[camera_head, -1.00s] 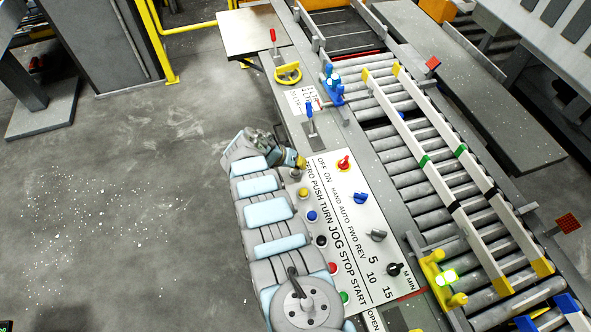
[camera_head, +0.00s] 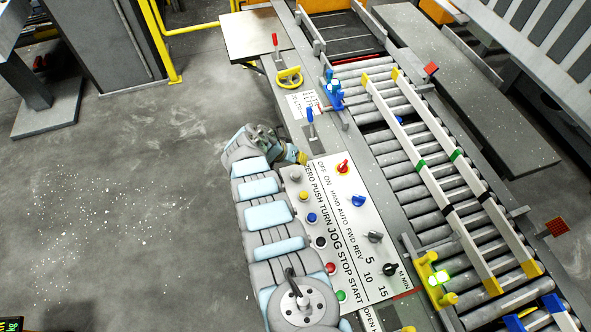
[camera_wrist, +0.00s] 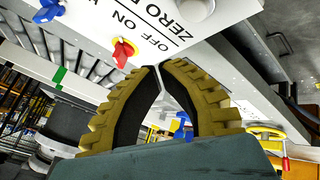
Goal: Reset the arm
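My gripper (camera_head: 302,158) is at the upper left corner of the white control panel (camera_head: 325,205). In the wrist view its two ribbed yellow-brown fingers (camera_wrist: 160,67) meet or almost meet at the tips, with a bowed gap lower down and nothing held between them. My grey and light-blue arm runs along the panel's left edge and hides part of it. A red knob (camera_head: 342,168) stands near the panel's top, and it also shows left of the fingers in the wrist view (camera_wrist: 122,52). Coloured push buttons (camera_head: 312,217) line the panel's left side.
A blue-handled lever (camera_head: 310,122) and a yellow handwheel (camera_head: 289,77) stand beyond the panel. A roller conveyor (camera_head: 405,150) with white rails runs along the right. A yellow fixture with a lit green lamp (camera_head: 439,277) stands beside it. The grey floor (camera_head: 130,190) on the left is open.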

